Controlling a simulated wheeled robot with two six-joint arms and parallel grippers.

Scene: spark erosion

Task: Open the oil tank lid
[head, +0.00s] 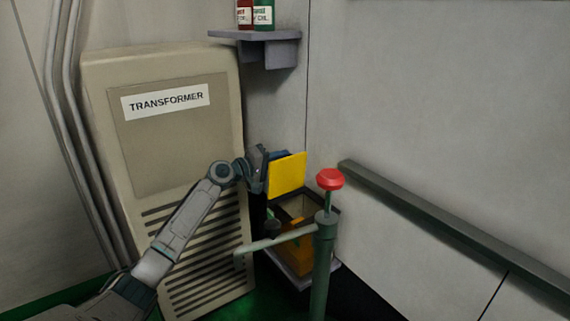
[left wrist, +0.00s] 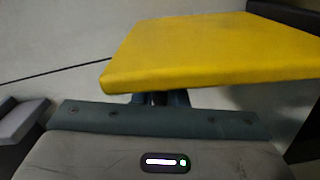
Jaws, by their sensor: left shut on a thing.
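The yellow oil tank lid (head: 287,177) stands raised and steeply tilted above the tank in the head view. The tank (head: 293,254) is an orange-yellow box with an open top, partly hidden behind a green post. My left gripper (head: 267,169) is shut on the lid, at its left side in the head view. In the left wrist view the lid (left wrist: 205,52) fills the upper part, and my fingers (left wrist: 160,97) meet its near edge from below. Whether the lid is still joined to the tank is hidden. My right gripper is not in view.
The green post (head: 322,265) with a red knob (head: 329,179) and a side arm stands in front of the tank. A beige transformer cabinet (head: 168,120) is at the left. A shelf (head: 256,36) with bottles hangs above. A grey rail (head: 440,225) runs along the right wall.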

